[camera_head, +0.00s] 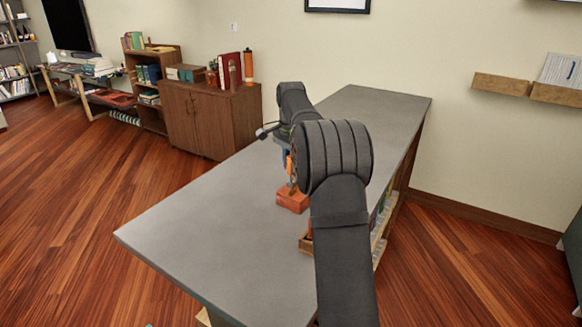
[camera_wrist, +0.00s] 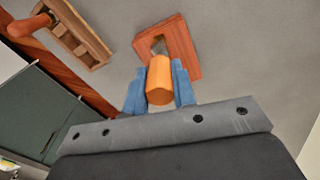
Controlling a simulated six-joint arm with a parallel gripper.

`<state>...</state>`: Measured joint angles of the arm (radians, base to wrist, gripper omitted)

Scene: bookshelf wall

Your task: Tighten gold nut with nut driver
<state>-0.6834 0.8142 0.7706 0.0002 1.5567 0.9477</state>
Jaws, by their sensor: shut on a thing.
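My gripper (camera_wrist: 160,72) has blue fingers shut on the orange handle of the nut driver (camera_wrist: 159,82), one finger on each side. The orange handle also shows in the head view (camera_head: 290,165), below my gripper. The driver's shaft points at a reddish-brown block (camera_wrist: 180,48) on the grey table. The block (camera_head: 292,200) also shows in the head view, with the driver standing over it about upright. I cannot tell whether the driver's tip touches anything. The gold nut cannot be made out; the driver hides that part of the block.
A wooden tray (camera_wrist: 77,35) with compartments lies near the table's edge, with another orange handle (camera_wrist: 28,25) by its end. The tray (camera_head: 303,246) is partly behind my arm in the head view. The grey table (camera_head: 200,240) is clear to the left of the block.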

